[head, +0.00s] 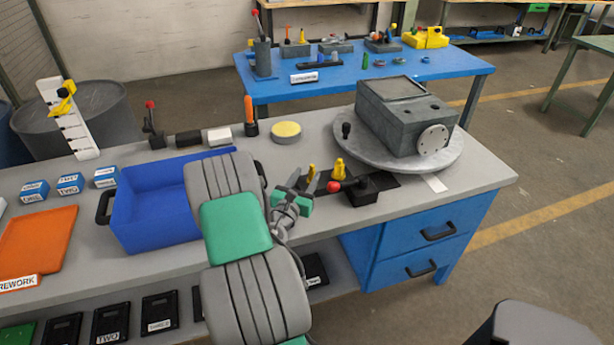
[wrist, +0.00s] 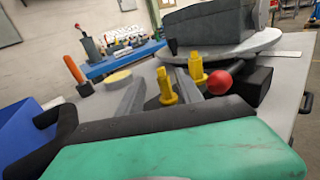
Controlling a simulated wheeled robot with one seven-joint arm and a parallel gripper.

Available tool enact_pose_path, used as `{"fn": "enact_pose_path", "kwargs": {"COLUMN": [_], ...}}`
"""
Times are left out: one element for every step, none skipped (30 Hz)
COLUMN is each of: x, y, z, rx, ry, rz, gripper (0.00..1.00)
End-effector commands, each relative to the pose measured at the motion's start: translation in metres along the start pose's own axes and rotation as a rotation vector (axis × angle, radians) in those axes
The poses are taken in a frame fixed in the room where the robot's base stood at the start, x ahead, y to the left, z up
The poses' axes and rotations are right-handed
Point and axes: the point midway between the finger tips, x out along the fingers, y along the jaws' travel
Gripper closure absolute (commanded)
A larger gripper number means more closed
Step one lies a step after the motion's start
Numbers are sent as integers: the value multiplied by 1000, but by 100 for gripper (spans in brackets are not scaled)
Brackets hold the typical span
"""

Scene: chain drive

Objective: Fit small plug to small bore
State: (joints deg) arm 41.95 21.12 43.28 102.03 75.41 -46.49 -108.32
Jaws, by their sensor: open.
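Two yellow plugs stand on a dark plate by the front of the bench. The left plug (head: 311,172) looks slimmer in the head view and is partly hidden by my gripper (head: 303,183). The right plug (head: 340,169) stands beside it. In the wrist view, the nearer plug (wrist: 167,88) shows between the open fingers of my gripper (wrist: 160,76); I cannot tell if they touch it. The other plug (wrist: 196,69) is just right of the fingers. The grey housing (head: 400,125) sits on a round turntable (head: 375,158), with small dark holes in its top.
A blue bin (head: 150,205) stands left of my arm. A blue table (head: 300,88) is farther back.

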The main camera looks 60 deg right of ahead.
Motion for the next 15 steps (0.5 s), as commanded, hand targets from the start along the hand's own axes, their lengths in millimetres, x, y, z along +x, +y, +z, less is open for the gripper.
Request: {"fn": "enact_pose_path", "kwargs": {"x": [8, 13, 21, 27, 32, 39, 42, 45, 48, 49, 49, 49, 48, 48, 48], "y": [-2, -4, -4, -5, -5, -4, -4, -4, -3, -2, -2, -1, -1, -1, -1], "z": [2, 3, 4, 4, 4, 3, 3, 2, 2, 1, 1, 1, 1, 1, 1], "rx": [1, 2, 3, 3, 3, 4, 4, 4, 3, 3, 4, 4, 4, 4, 4], "ry": [0, -1, 0, -1, 0, 0, 1, 1, 1, 1, 1, 1, 1, 1, 1], "rz": [-4, -5, -6, -6, -5, -5, -4, -3, -1, 1, 1, 2, 2, 3, 3], "gripper": [57, 57, 57, 57, 57, 57, 57, 57, 57, 57, 57, 57, 57, 57, 57]}}
